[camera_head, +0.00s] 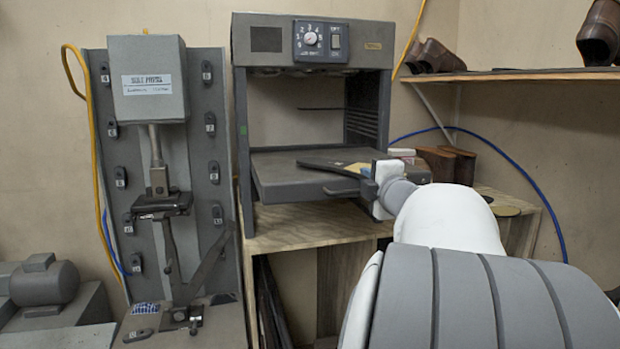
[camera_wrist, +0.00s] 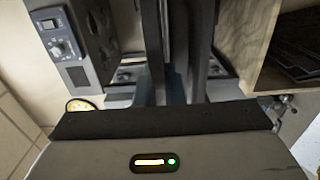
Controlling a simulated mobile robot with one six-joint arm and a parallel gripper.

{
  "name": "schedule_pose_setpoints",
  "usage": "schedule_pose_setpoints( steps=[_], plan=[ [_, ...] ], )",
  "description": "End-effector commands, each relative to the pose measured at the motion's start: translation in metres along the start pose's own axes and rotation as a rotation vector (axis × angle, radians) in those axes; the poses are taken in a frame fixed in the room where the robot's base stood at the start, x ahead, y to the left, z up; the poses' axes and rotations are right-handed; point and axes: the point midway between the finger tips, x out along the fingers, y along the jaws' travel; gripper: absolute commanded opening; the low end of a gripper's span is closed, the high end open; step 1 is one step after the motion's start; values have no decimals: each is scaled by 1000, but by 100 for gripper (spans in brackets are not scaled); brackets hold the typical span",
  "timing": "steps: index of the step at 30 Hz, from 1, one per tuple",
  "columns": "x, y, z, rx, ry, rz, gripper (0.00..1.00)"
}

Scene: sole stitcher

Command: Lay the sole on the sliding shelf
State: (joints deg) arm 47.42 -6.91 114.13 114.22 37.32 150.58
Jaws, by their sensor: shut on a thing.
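The sole (camera_head: 322,164) is a thin, flat, dark piece with a yellowish patch near its right end. My gripper (camera_head: 364,174) is shut on that right end and reaches in from the right. The sole lies roughly level over the sliding shelf (camera_head: 285,184), a grey tray pulled out at the front of the grey heater cabinet. I cannot tell whether the sole touches the shelf. In the wrist view, the gripper body (camera_wrist: 165,150) fills the bottom; the sole cannot be made out clearly there.
The cabinet (camera_head: 262,40) has a dial panel on top and an open bay behind the shelf. It stands on a wooden bench (camera_head: 300,232). A sole press (camera_head: 150,80) stands at the left. A wooden wall shelf (camera_head: 520,75) with brown shoes is at the upper right.

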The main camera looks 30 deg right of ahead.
Motion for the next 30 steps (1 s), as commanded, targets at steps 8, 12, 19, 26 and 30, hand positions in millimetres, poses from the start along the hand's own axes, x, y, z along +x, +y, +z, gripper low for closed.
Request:
schedule_pose_setpoints(
  steps=[8,12,19,26,30],
  plan=[
    [0,-5,-1,0,1,1,0],
    [0,-8,-1,0,1,0,12],
    [0,-8,-1,0,2,-1,31],
    [0,-9,-1,1,2,-4,31],
    [1,1,-1,0,2,-4,31]
  ],
)
